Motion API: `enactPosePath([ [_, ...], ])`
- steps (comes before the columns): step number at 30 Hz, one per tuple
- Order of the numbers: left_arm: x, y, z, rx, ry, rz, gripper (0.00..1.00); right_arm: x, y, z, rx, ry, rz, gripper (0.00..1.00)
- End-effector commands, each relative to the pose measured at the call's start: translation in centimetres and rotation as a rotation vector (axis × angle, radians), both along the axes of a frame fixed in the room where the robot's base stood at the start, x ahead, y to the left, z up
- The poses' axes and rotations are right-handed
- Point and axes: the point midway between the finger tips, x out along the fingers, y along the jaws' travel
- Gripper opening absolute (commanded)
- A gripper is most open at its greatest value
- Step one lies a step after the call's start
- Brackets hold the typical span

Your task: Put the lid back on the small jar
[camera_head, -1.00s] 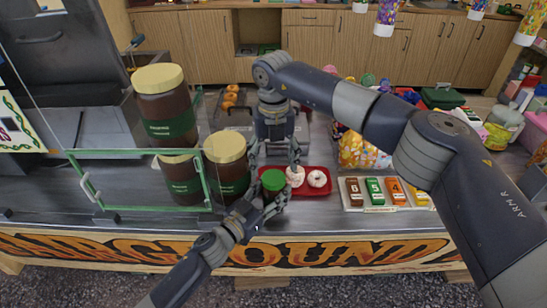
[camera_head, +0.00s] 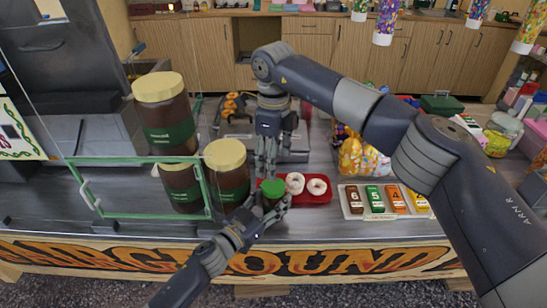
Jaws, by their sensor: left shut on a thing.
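A round green lid (camera_head: 273,187) shows at the left end of the red tray, on top of what looks like the small jar. The jar's body is mostly hidden by fingers, and I cannot tell how the lid sits. My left gripper (camera_head: 270,208) comes from below left and is shut around the jar just under the green top. My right gripper (camera_head: 267,168) points down close behind the lid. Its fingers look near each other, but their tips are partly hidden, so I cannot tell whether it is open or shut.
The red tray (camera_head: 322,198) holds two ring doughnuts (camera_head: 317,187). Large brown jars with cream lids (camera_head: 226,154) stand to the left by a green-framed glass guard. A stand of numbered cards (camera_head: 354,212) is on the right. The counter's front edge is close below.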

Motion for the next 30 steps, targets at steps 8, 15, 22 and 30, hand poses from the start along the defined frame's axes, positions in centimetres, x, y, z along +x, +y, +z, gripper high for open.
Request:
enactPosePath([
  [8, 0.0, 0.0, 0.0, -0.001, -0.001, 0.001, 0.0, 0.0, 0.0, -0.4, 0.0, 0.001, -0.002, 0.69],
  [15, 0.0, 0.0, 0.0, -0.001, -0.001, 0.001, 0.0, -0.1, 0.0, -3.7, 0.001, 0.003, -0.002, 0.69],
  [22, 0.0, 0.0, 0.0, -0.001, -0.001, 0.001, 0.0, -0.1, 0.0, -6.9, 0.0, 0.002, -0.004, 0.69],
  [30, 0.0, 0.0, 0.0, -0.001, -0.001, 0.001, 0.0, 0.0, 0.0, -8.1, 0.0, 0.0, -0.003, 0.69],
])
